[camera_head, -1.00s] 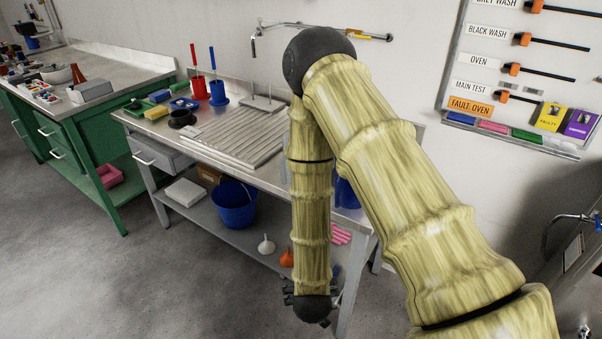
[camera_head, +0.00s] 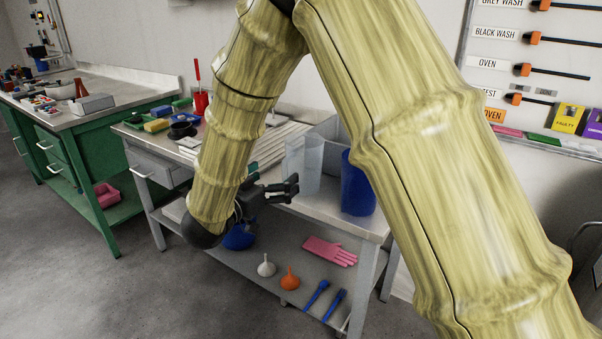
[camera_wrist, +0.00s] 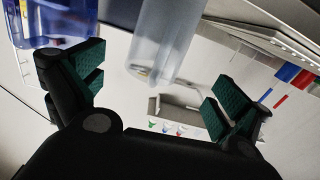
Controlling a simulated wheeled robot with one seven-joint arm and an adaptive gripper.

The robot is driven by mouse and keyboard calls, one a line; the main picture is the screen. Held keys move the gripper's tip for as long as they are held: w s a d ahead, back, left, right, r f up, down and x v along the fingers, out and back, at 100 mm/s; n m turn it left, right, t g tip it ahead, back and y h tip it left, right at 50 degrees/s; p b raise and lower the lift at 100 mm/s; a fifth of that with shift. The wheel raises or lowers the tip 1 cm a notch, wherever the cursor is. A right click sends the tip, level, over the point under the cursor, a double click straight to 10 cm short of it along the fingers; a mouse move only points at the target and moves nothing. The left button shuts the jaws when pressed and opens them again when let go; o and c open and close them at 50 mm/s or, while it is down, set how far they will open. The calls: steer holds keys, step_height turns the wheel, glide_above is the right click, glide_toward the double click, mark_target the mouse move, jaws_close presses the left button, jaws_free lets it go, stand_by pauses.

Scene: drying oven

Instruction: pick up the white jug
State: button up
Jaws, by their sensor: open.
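The white jug (camera_head: 303,163) looks translucent and stands upright on the bench near its front right end. My gripper (camera_head: 288,188) is open beside its lower left side, with the fingers pointing right toward it. In the wrist view, the jug (camera_wrist: 166,40) shows beyond and between the two open fingers (camera_wrist: 157,88). A gap remains between the jug and the fingers there, and nothing is held.
A blue jug (camera_head: 357,185) stands close to the right of the white jug. A grey sink basin (camera_head: 328,138) lies behind. The lower shelf holds a pink glove (camera_head: 330,251), a white funnel (camera_head: 266,266) and an orange funnel (camera_head: 289,278). Bench space left of the jug holds a drainer.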

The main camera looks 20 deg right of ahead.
mark_target(295, 165)
steer(key=b+x, duration=0.1)
steer(key=x, duration=0.9)
steer(key=shift+d+f, duration=0.15)
steer(key=shift+d, duration=0.15)
steer(key=c, duration=0.8)
